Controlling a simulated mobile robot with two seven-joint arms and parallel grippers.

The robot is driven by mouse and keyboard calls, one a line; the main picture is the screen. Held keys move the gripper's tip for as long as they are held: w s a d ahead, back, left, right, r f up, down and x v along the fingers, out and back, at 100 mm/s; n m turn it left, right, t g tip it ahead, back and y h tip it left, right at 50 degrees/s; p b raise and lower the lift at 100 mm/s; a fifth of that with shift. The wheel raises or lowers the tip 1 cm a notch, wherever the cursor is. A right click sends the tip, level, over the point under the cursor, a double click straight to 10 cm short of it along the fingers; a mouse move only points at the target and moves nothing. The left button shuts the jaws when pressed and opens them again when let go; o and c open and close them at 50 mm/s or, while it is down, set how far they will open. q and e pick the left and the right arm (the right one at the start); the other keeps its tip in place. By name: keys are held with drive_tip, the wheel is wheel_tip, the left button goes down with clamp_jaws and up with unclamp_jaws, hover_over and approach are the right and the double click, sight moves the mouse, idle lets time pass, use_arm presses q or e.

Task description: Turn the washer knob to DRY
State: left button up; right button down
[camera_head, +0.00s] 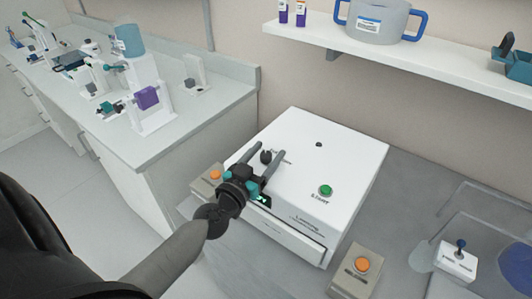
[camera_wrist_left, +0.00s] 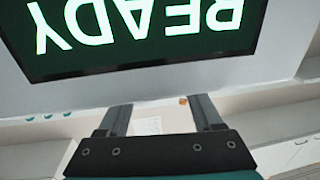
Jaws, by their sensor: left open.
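The washer (camera_head: 345,165) is a white box with a dark knob (camera_head: 266,157) on its top, a green START button (camera_head: 325,190) and a small display on its front, mostly hidden in the head view. In the left wrist view the display (camera_wrist_left: 150,35) reads READY, upside down. My left gripper (camera_head: 267,150) is open over the washer's front left part. In the head view the knob appears between its two fingers; I cannot tell whether they touch it. The left wrist view shows both fingers (camera_wrist_left: 160,108) apart with no knob visible. The knob's labels are partly hidden and unreadable.
Boxes with orange buttons stand at the washer's left (camera_head: 214,175) and front right (camera_head: 362,265). A joystick box (camera_head: 456,258) is at the far right. A shelf (camera_head: 400,62) hangs behind. A bench (camera_head: 200,115) with lab devices is at left.

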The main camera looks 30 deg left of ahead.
use_arm(q)
clamp_jaws()
idle(0.5)
